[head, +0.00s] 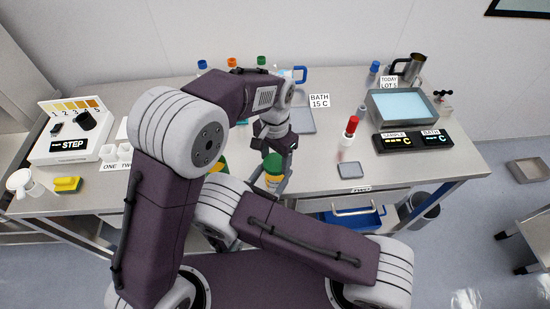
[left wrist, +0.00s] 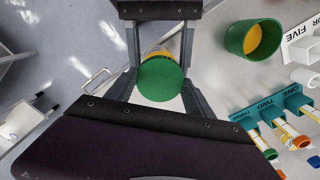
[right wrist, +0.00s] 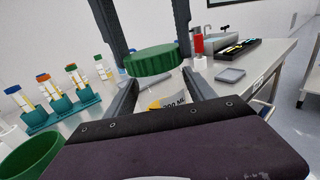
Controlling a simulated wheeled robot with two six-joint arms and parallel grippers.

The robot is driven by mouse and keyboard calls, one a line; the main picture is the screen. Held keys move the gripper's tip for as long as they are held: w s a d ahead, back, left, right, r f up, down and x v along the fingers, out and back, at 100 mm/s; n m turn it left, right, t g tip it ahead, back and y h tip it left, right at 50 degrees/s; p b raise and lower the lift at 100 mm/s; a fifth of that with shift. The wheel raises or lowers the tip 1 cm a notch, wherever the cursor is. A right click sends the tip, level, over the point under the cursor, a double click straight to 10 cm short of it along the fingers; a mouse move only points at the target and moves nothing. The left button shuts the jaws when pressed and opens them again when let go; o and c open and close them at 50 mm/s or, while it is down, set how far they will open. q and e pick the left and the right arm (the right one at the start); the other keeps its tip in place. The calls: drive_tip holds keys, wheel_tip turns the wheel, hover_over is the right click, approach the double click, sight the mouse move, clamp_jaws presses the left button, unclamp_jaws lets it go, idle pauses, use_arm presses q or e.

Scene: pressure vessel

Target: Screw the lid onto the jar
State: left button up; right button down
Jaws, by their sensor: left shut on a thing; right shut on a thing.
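The green lid (head: 273,163) is at the top of the jar (head: 273,181) near the table's front edge, in the middle of the head view. My left gripper (head: 275,145) comes down from above and is shut on the lid; the lid shows between its fingers in the left wrist view (left wrist: 160,80). My right gripper (right wrist: 160,95) is low, shut on the jar below the lid (right wrist: 152,61). The jar's label (right wrist: 170,100) shows partly; the rest of the jar is mostly hidden. I cannot tell how far the lid is seated.
A green cup (left wrist: 253,40) and a teal tube rack (left wrist: 270,112) stand close by. A STEP box (head: 64,150) is at the left.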

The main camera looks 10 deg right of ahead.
use_arm(q)
drive_tip(key=shift+s+f, duration=0.1)
drive_tip(key=shift+f, duration=0.65)
drive_tip(key=o, duration=1.3)
drive_tip(key=shift+r, duration=2.3)
drive_tip(key=o, duration=0.4)
